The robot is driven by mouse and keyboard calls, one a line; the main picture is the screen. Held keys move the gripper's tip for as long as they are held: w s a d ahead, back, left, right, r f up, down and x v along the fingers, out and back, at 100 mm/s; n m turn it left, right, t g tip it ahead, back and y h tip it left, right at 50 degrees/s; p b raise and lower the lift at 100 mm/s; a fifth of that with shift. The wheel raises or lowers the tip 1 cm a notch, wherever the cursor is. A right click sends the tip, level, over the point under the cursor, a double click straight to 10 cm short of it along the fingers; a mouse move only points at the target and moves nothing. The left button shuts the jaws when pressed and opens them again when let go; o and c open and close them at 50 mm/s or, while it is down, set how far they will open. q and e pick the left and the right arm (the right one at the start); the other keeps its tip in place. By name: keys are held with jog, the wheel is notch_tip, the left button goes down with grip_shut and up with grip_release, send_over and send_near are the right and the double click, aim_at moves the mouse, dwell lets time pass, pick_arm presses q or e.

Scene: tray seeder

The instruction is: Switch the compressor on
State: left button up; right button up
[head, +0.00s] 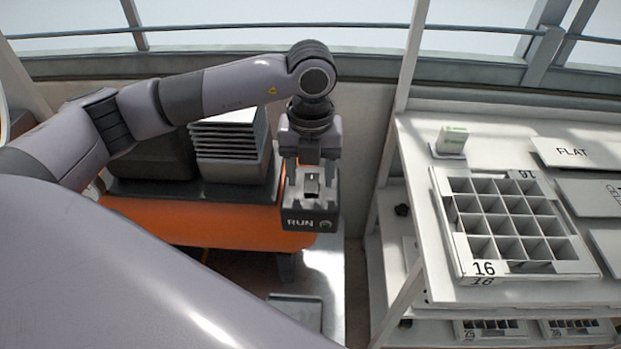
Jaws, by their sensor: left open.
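The compressor has an orange tank (205,222) with a dark motor and a finned grey block (228,140) on top. At its right end is a dark switch box (309,218) marked RUN, with a small round dull green lamp (325,224) beside the word. A small black switch (312,187) stands on top of the box. My left gripper (311,168) points down just over the box, open, its fingers on either side of the switch. I cannot tell whether it touches the switch. My right gripper is not in view.
A white bench on the right holds a divided tray (468,262) marked 16, a small white-green block (452,140) and a FLAT plate (565,152). A lower shelf holds more trays. A bench post (401,100) stands right of my left gripper. A wall and window rail are behind.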

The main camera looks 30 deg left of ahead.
aim_at(311, 184)
pick_arm(q)
jog(key=shift+f, duration=1.3)
grip_shut()
jog(key=shift+w+a+r+g+h+p, duration=0.15)
jog(key=shift+w+g+h, duration=0.15)
jog(key=shift+g, duration=0.45)
jog(key=shift+w+a+r+g+h+p, duration=0.1)
jog(key=shift+w+g+h+p, duration=0.1)
jog(key=shift+g+h, duration=0.4)
jog(key=shift+w+a+r+g+h+p, duration=0.1)
jog(key=shift+w+g+h+p, duration=0.1)
jog(key=shift+g, duration=0.65)
grip_release()
